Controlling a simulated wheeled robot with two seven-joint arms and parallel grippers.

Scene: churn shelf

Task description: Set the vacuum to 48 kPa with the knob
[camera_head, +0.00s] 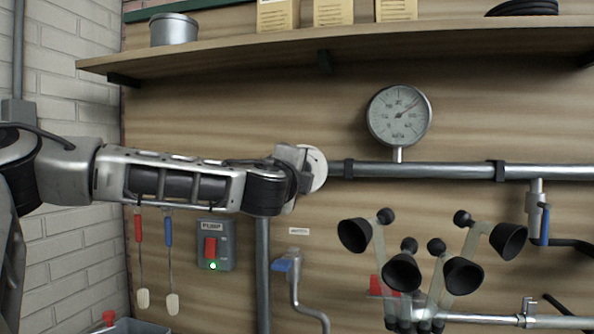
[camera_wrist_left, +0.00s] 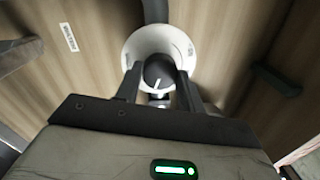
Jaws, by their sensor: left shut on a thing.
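The round vacuum gauge (camera_head: 399,116) stands on the metal pipe against the wooden wall. Its needle points to the upper right; the numbers are too small to read. The knob (camera_wrist_left: 157,70) is dark with a white pointer line, in front of a round white plate (camera_wrist_left: 150,42). The plate also shows edge-on in the head view (camera_head: 320,169), where the gripper hides the knob. My left gripper (camera_wrist_left: 159,80) is shut on the knob, one finger on each side. In the head view it (camera_head: 303,166) meets the plate from the left. My right gripper is not in view.
A shelf (camera_head: 330,45) runs above. The pump switch box (camera_head: 215,245) shows a green light, below my left arm. Black teat cups (camera_head: 463,275) hang at the lower right. A blue-handled tap (camera_head: 287,265) is below the gripper. The wall around the gauge is clear.

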